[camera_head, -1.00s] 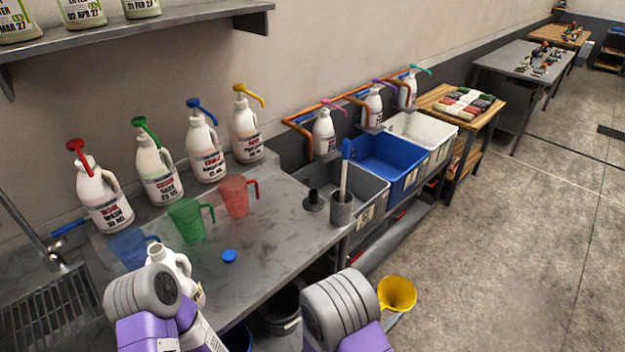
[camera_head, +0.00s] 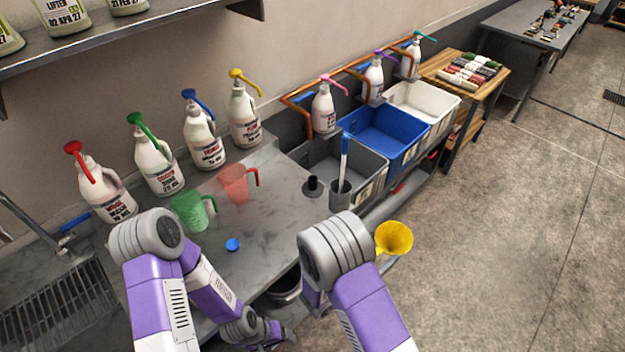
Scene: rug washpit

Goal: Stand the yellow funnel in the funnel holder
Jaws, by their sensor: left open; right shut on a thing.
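The yellow funnel (camera_head: 394,238) is in the air beyond the counter's right front edge, its wide mouth up. My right gripper is shut on it, but my own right arm hides the fingers and the grip. The black upright piece on a round base (camera_head: 313,187), on the counter's right end, looks like the funnel holder; nothing stands in it. The funnel is to its right and nearer to me, well apart. My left gripper (camera_head: 277,334) is open, low at the counter's front edge; its fingers are hard to make out.
A grey cup (camera_head: 341,198) with a blue-handled tool stands close beside the black piece. Green (camera_head: 190,211) and red (camera_head: 236,184) jugs and a blue cap (camera_head: 232,245) are on the counter. Grey, blue (camera_head: 388,135) and white tubs lie beyond. Pump bottles line the wall.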

